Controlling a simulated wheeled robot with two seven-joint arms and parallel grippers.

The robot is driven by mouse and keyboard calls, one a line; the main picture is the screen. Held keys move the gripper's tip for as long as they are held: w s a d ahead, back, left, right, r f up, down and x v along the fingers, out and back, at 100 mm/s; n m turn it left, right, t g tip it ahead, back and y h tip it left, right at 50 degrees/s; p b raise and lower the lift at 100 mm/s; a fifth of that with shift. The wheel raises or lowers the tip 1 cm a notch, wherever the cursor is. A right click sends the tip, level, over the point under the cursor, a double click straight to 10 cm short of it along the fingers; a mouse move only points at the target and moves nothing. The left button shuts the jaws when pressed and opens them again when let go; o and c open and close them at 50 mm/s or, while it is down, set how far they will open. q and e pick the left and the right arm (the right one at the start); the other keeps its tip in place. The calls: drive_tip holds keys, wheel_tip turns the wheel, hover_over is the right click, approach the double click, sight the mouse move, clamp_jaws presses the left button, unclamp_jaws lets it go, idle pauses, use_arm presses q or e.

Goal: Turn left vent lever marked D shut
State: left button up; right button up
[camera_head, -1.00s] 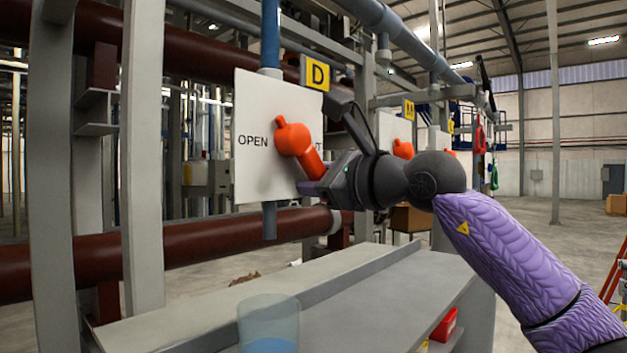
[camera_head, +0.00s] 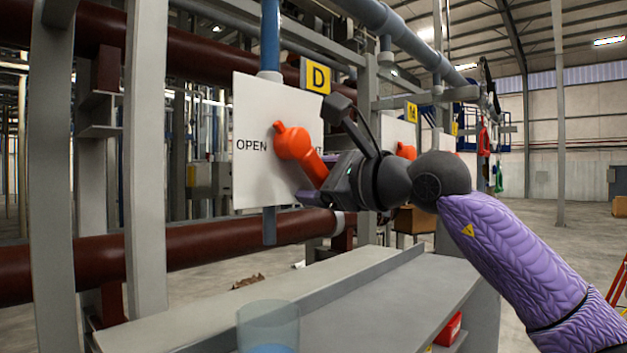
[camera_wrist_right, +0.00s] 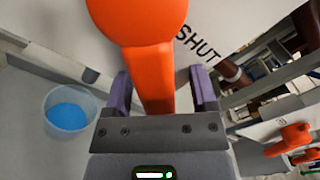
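The orange vent lever (camera_head: 292,142) is mounted on a white plate (camera_head: 252,180) under a yellow sign marked D (camera_head: 317,77). Its handle slants down and right from the hub. OPEN is printed left of the lever; the SHUT label is mostly hidden in the head view but readable in the right wrist view. My right gripper (camera_head: 312,194) is at the handle's lower end. In the right wrist view, its purple fingers (camera_wrist_right: 162,88) stand apart on either side of the orange handle (camera_wrist_right: 154,82), with gaps visible. My left gripper is not in view.
A grey bench (camera_head: 370,300) runs below the plate, with a clear cup holding blue (camera_head: 268,328) at its near edge. Another orange lever (camera_head: 405,151) stands behind my right wrist. Grey uprights (camera_head: 145,160) stand to the left, and brown pipes (camera_head: 190,247) run behind.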

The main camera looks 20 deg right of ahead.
drive_tip(key=shift+s, duration=0.1)
drive_tip(key=b+v, duration=0.4)
drive_tip(key=v, duration=0.5)
drive_tip(key=shift+s+d+b, duration=0.25)
drive_tip(key=shift+s+b, duration=0.05)
drive_tip(key=shift+b, duration=0.05)
